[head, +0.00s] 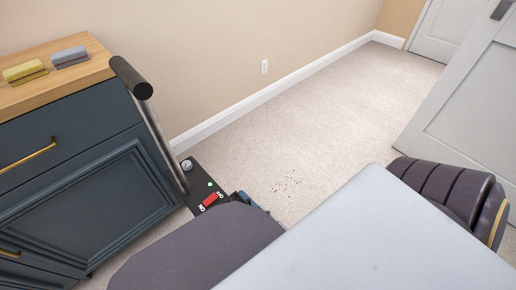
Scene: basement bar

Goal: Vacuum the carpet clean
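An upright vacuum stands on the carpet (315,115) beside the dark cabinet. My body covers part of the base. A small scatter of crumbs (286,184) lies on the carpet to the right of the vacuum base. Parts of my own body fill the lower middle and right. Neither of my grippers shows, and no hand is on the black grip.
A dark blue cabinet (75,185) with a wooden top stands at the left. A yellow brush-like block (24,70) and a grey one (69,56) lie on it. A pale door (470,110) stands at the right. The carpet along the wall is clear toward the back.

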